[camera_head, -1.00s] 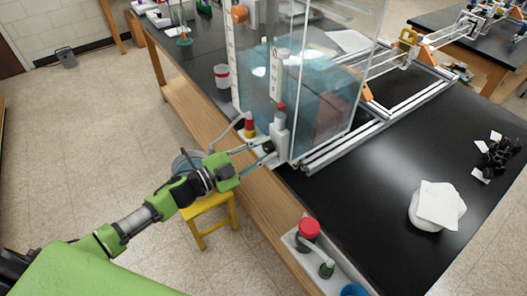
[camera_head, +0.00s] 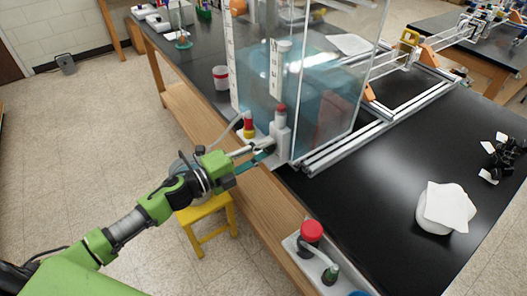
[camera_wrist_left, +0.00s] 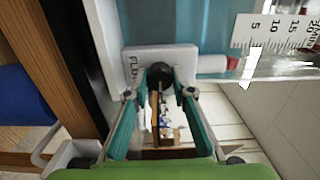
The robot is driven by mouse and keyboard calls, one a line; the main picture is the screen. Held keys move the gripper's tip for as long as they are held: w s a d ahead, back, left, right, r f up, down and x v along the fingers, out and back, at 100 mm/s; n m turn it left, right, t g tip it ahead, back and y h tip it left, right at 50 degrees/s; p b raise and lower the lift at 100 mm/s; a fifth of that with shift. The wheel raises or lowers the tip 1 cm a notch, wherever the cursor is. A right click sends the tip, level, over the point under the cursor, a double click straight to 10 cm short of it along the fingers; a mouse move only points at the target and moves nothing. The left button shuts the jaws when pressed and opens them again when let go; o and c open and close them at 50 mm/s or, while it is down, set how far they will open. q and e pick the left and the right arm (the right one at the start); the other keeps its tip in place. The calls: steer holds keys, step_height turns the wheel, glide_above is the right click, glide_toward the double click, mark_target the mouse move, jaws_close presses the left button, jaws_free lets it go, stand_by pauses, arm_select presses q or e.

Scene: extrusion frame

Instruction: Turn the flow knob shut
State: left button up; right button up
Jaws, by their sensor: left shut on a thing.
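The flow knob (camera_wrist_left: 159,75) is a small black round knob on a white housing (camera_wrist_left: 190,58) lettered "FLO…" at the base of the clear water tank. The housing also shows in the head view (camera_head: 282,138), below the tank's front corner. My left gripper (camera_wrist_left: 158,88) has its two teal fingers on either side of the black knob and is shut on it. In the head view my left gripper (camera_head: 266,153) reaches the housing from the left, and its fingertips hide the knob. My right gripper is in neither view.
The clear tank (camera_head: 322,100) with bluish water stands on the black bench (camera_head: 385,165). A red-and-yellow fitting (camera_head: 248,125) is left of the housing. A yellow stool (camera_head: 205,215) is below my arm.

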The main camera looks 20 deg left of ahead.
arm_select(q)
steer(key=shift+m, duration=0.3)
steer(key=o, duration=1.1)
steer(key=shift+o, duration=0.2)
steer(key=shift+s, duration=0.1)
steer(key=shift+s+a+f, duration=0.1)
steer(key=shift+s+a, duration=0.15)
steer(key=v, duration=1.1)
